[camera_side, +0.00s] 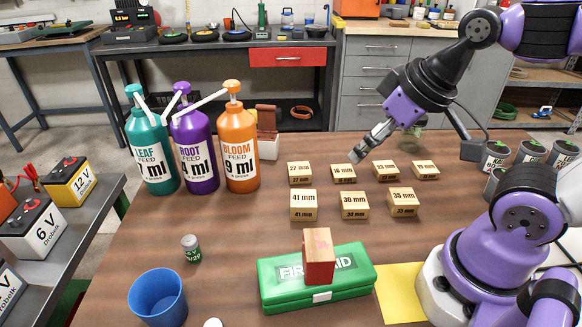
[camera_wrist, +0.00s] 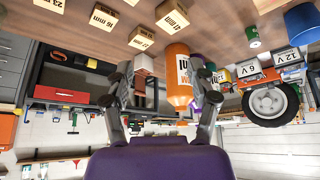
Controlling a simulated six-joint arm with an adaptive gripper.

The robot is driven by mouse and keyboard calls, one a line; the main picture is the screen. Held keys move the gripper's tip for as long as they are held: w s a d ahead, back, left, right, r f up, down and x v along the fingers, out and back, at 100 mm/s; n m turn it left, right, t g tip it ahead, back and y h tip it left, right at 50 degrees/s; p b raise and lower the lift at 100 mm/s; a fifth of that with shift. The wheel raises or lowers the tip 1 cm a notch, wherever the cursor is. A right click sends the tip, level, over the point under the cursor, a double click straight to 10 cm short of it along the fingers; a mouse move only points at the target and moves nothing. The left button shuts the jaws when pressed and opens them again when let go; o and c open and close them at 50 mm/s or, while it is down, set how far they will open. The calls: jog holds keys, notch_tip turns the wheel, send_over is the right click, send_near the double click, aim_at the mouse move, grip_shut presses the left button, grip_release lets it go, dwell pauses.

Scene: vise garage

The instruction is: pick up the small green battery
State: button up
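The small green battery (camera_side: 191,249) stands upright on the brown table, a short cylinder with a grey upper part and a green lower part with lettering. It also shows small near the top of the wrist view (camera_wrist: 253,37). My gripper (camera_side: 361,153) is in the air above the back of the table near the wooden blocks, far to the right of the battery. In the wrist view my gripper's fingers (camera_wrist: 162,72) are spread apart with nothing held between them. The orange bottle (camera_wrist: 178,75) shows behind that gap, at a distance.
A blue cup (camera_side: 158,298) stands in front of the battery. Green, purple and orange pump bottles (camera_side: 196,152) stand behind it. A green first aid box (camera_side: 345,285) with a red block (camera_side: 319,258) on top is to the right. Several numbered wooden blocks (camera_side: 354,205) are near the table's middle.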

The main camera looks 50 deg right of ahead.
jog(key=n+g+y, duration=0.2)
jog(key=n+y, duration=0.3)
jog(key=n, duration=0.6)
send_near(193, 239)
jog(key=f, duration=0.1)
jog(key=shift+y, duration=0.3)
jog(key=x, duration=0.4)
jog(key=shift+w, duration=0.15)
jog(key=shift+x, duration=3.2)
grip_shut()
